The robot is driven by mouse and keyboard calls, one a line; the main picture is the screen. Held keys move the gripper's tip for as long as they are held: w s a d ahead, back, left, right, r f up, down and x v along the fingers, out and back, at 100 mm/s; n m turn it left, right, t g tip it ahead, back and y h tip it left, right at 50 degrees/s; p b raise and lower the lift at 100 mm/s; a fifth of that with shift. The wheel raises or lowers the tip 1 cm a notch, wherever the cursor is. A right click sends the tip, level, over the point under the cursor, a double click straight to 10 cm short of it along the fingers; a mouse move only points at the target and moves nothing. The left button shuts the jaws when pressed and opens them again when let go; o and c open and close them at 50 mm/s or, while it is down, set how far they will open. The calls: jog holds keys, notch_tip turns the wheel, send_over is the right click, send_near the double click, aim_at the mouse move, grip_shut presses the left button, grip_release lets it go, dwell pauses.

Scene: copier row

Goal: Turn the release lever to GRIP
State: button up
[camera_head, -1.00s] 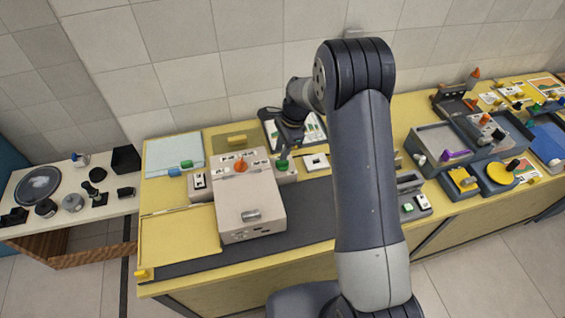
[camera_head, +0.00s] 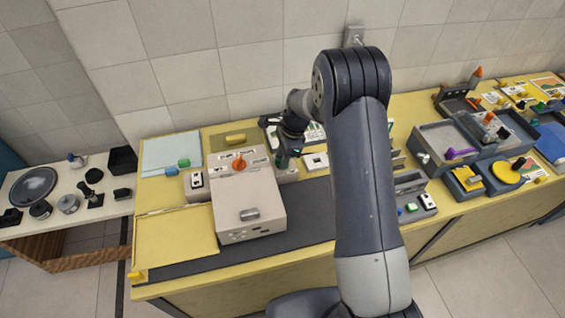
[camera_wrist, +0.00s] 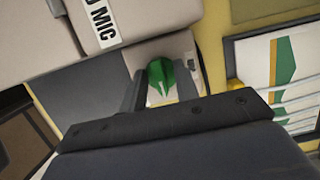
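A green lever (camera_wrist: 161,76) with a white pointer mark stands on a small light plate (camera_wrist: 182,52) beside a beige box (camera_head: 247,205). I take it for the release lever; no GRIP marking is readable. In the wrist view my gripper (camera_wrist: 163,88) has one dark finger on each side of the lever, with narrow gaps showing, so it looks open around it. Whether either finger touches it is unclear. In the head view my gripper (camera_head: 284,158) is low at the box's right rear corner and hides the lever.
An orange knob (camera_head: 239,164) sits on top of the beige box, close to my gripper's left. A framed sheet (camera_wrist: 275,75) lies on the yellow bench to the right in the wrist view. Grey trays (camera_head: 440,140) stand further right.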

jog(key=shift+s+f, duration=0.1)
jog(key=shift+s, duration=0.05)
dwell(0.6)
jog(key=shift+c, duration=0.3)
grip_shut()
jog(key=shift+n+g, duration=0.3)
jog(key=shift+n, duration=0.8)
